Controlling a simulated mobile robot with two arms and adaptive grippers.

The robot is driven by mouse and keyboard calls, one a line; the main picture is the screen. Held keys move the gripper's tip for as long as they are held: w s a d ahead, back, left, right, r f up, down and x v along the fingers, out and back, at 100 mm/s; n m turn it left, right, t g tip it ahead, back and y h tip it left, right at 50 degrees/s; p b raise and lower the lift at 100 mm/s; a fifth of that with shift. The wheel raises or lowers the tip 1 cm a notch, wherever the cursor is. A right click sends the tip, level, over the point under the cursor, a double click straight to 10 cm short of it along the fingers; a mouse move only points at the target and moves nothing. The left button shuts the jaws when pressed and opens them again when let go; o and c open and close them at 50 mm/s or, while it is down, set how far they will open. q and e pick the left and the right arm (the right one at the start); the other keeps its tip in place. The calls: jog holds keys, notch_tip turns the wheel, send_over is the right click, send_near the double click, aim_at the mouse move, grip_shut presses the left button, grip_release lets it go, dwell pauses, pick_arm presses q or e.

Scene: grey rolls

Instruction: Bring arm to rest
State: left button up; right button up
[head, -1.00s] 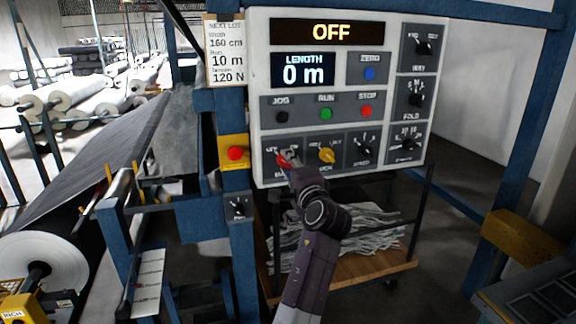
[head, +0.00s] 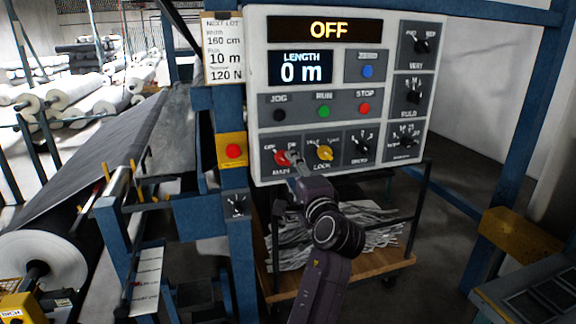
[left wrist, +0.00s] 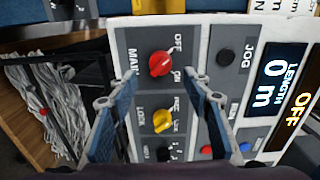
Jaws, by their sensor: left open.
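My left gripper (head: 294,160) is in front of the lower left of the white control panel (head: 435,60), close to the red MAIN knob (head: 281,157). In the left wrist view its two fingers are apart and empty (left wrist: 155,95). The red knob (left wrist: 160,64) shows just past the fingertips, clear of both. The yellow LOCK knob (left wrist: 162,120) shows between the fingers. The panel display (head: 328,30) reads OFF and the length display (head: 300,68) reads 0 m. My right gripper is not in view.
A red button on a yellow box (head: 233,151) sits on the blue post left of the panel. A cart (head: 375,271) with grey scraps stands below the panel. A large roll (head: 45,255) is at the lower left. Open floor shows right of the cart.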

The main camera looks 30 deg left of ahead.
pick_arm(q)
jog(key=shift+v, duration=0.9)
